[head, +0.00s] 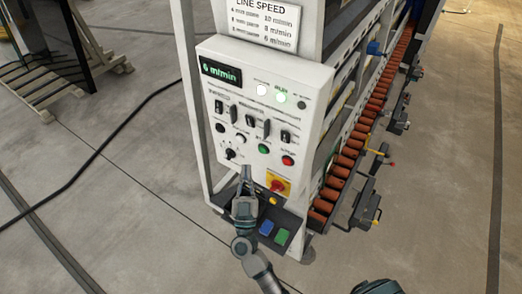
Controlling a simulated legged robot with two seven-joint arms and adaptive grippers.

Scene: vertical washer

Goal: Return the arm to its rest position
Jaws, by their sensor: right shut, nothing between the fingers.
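My right gripper (246,182) shows in the head view in front of the lower part of a white control panel (265,115). Its fingers are together and point up toward the panel, with nothing held between them. I cannot tell whether the fingertips touch the panel. A black knob (230,154) sits just up and left of the fingertips. A red and yellow switch (278,185) is to their right. A green button (263,149) and a red button (288,160) are above right. The panel display (221,72) reads 6 m/min. My left gripper is not in view.
A shelf (290,222) with blue and green items juts out below the panel, beside my right arm. A roller conveyor (353,140) runs back on the right. A black cable (90,160) lies on the floor at left. A wooden pallet (50,90) stands upper left. Open floor surrounds the machine.

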